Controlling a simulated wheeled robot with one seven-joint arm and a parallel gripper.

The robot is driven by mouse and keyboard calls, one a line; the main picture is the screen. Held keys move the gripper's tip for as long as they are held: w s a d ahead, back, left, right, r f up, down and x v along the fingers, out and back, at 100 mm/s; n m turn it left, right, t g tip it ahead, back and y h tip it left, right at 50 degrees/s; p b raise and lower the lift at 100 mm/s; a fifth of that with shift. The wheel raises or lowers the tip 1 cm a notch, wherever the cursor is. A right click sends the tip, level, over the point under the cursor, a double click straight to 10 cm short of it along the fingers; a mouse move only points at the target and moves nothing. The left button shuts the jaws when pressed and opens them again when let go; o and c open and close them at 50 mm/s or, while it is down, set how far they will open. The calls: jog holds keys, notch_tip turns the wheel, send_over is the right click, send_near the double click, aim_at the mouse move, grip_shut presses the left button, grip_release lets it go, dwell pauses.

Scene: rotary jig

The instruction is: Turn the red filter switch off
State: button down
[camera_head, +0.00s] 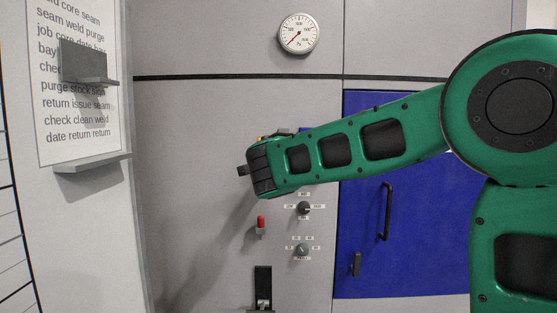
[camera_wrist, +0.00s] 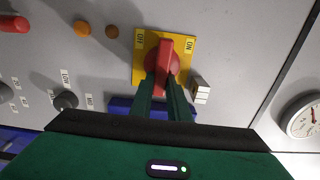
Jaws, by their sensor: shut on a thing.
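The red switch handle (camera_wrist: 164,57) sits on a yellow plate (camera_wrist: 143,69) in the wrist view, with a label on each side; the right one looks like ON turned over. The handle's long side runs up and down in the picture, between the two labels. My gripper (camera_wrist: 163,84) has its two dark green fingers on either side of the handle's lower part and is shut on it. In the head view my green arm hides the switch, and only a sliver of yellow shows above the wrist.
A red-tipped lever (camera_head: 261,222) and two dark knobs (camera_head: 303,208) (camera_head: 301,251) are on the panel below my wrist. A white block (camera_wrist: 201,90) is close right of the fingers. A round gauge (camera_head: 298,34) is above. A blue door (camera_head: 362,215) is right.

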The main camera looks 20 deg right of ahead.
jog(key=c, duration=1.7)
grip_release()
jog(key=shift+d+f, duration=0.15)
jog(key=shift+f, duration=0.15)
jog(key=shift+r, duration=0.1)
jog(key=v, duration=1)
jog(key=shift+s+a, duration=0.2)
jog(key=shift+s, duration=0.15)
jog(key=s+d+f+n+g, duration=0.3)
jog(key=s+d+f+g, duration=0.3)
jog(key=d+f, duration=0.4)
jog(key=s+d+f+n+g, duration=0.4)
jog(key=s+d+f, duration=0.5)
jog(key=d+f, duration=0.15)
jog(key=s+f+n+g+y, duration=0.2)
jog(key=s+f, duration=0.2)
jog(key=s, duration=0.4)
jog(key=s+a+f+n+g+y, duration=0.1)
jog(key=s+f+n+g+y, duration=0.1)
jog(key=s, duration=0.6)
jog(key=s+a+f+n+g+y, duration=0.1)
jog(key=s+f+n+g, duration=0.2)
jog(key=s, duration=0.5)
jog(key=shift+s+f+n+y, duration=0.2)
jog(key=shift+f+n, duration=0.15)
jog(key=shift+f, duration=0.3)
jog(key=shift+s+f+n+y, duration=0.1)
jog(key=shift+f+n+y, duration=0.2)
jog(key=shift+f, duration=0.35)
